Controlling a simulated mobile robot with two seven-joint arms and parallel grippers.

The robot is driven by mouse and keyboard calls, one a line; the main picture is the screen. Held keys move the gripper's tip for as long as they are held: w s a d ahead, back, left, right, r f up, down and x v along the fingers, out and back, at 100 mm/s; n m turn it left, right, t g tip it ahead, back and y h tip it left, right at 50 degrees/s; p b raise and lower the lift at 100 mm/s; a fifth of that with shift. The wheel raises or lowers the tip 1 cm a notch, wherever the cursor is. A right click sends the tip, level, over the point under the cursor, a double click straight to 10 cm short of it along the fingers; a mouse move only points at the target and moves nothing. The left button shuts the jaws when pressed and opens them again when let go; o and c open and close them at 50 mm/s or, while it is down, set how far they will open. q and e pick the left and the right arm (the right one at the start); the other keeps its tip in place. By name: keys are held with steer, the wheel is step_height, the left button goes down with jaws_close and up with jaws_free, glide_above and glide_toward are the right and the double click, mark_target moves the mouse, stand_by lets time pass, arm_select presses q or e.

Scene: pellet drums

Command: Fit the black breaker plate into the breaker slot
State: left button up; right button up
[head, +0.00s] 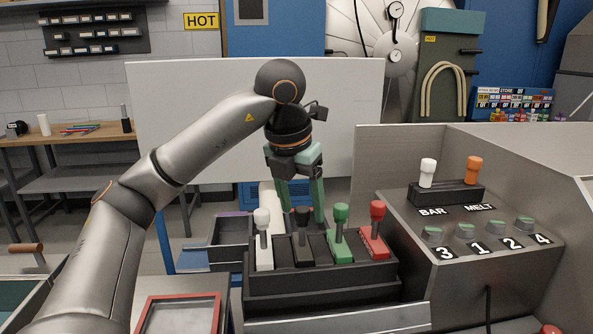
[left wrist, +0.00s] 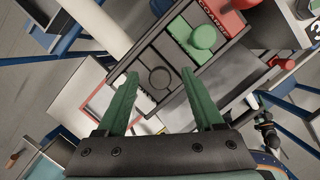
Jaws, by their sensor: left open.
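The black breaker plate (head: 303,245) stands in a dark rack (head: 320,283), between a white-handled plate (head: 263,240) and a green-handled plate (head: 340,238). A red-handled plate (head: 376,235) is at the right end. My left gripper (head: 303,214) is open at the black handle. In the left wrist view the round black knob (left wrist: 160,77) shows between its open fingertips (left wrist: 160,74). I cannot tell whether the fingers touch it. The green knob (left wrist: 203,35) is just beyond the right finger. I cannot make out a breaker slot. My right gripper is not in view.
To the right stands a grey console (head: 470,245) with white BAR and orange MELT levers and several green knobs. A red-rimmed tray (head: 180,300) is at the lower left. A white panel (head: 210,110) stands behind my arm. Neighbouring handles stand close to the black one.

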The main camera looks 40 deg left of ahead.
arm_select(q)
steer(key=p+v, duration=0.5)
steer(key=v, duration=0.6)
steer(key=shift+p, duration=0.4)
